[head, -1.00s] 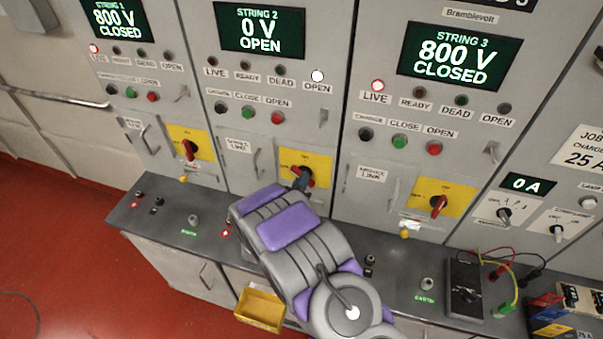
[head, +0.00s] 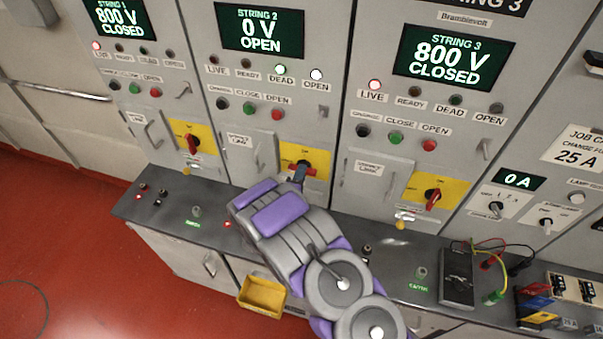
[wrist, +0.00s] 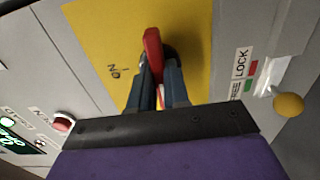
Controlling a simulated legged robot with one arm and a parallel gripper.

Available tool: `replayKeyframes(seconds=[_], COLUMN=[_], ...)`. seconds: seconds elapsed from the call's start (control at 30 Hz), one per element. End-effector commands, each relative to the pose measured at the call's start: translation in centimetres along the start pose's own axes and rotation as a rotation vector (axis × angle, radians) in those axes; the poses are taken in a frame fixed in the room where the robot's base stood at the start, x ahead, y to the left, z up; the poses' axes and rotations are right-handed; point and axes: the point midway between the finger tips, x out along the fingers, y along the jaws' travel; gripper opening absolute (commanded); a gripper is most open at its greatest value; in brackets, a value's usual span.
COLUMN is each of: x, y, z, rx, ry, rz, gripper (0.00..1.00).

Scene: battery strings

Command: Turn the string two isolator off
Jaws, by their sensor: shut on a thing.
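The string two isolator is a red rotary handle (head: 309,171) on a yellow plate (head: 318,158), below the panel marked STRING 2. In the head view the red handle lies about level across the plate, partly hidden by my gripper (head: 299,177). In the wrist view the red handle (wrist: 153,48) stands between the two dark fingers of my gripper (wrist: 160,88), which are shut on it. The yellow plate there shows an "ON" mark. The string 2 display (head: 260,33) reads 0 V OPEN. Its green DEAD lamp (head: 281,69) and white OPEN lamp (head: 316,74) are lit.
String 1 (head: 193,143) and string 3 (head: 432,195) isolators flank this one; their displays read CLOSED. A lock lever with a yellow knob (wrist: 288,104) is beside the plate. A bench ledge (head: 170,208) runs below, with a yellow bin (head: 262,295) at its front.

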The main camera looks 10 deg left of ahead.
Motion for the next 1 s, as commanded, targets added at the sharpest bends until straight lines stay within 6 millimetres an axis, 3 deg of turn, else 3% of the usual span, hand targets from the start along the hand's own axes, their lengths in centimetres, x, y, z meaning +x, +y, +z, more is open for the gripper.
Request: replayKeyframes(seconds=[0.53,0.57,0.8,1.0], x=[-0.1,-0.1,-0.11,-0.07], y=[-0.15,-0.15,-0.07,0.05], z=[-0.31,-0.3,-0.14,0.29], rx=[-0.024,-0.024,-0.022,-0.019], ry=[0.008,0.008,0.004,0.002], rz=[-0.003,-0.003,-0.001,-0.001], gripper=[0.0,0.19,0.41,0.41])
